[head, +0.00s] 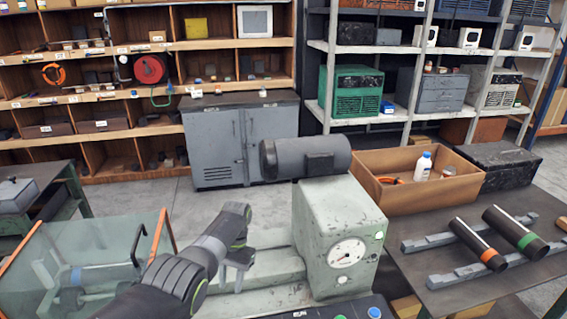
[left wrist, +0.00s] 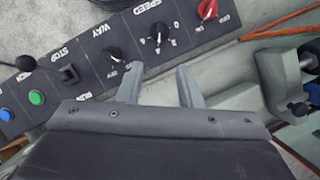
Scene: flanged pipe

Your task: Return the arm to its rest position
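My left arm (head: 190,268) reaches in from the bottom, and its gripper (head: 237,264) is beside the pale green machine (head: 340,230), above its bed. In the left wrist view the two fingers of the left gripper (left wrist: 163,74) are apart with nothing between them. Behind them is a dark control panel (left wrist: 85,62) with a red knob (left wrist: 207,9), black knobs, and a blue and a green button. My right gripper is not in view.
A clear guard (head: 90,250) with orange edges stands left of my arm. An open box (head: 400,200) holds a white bottle (head: 423,166).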

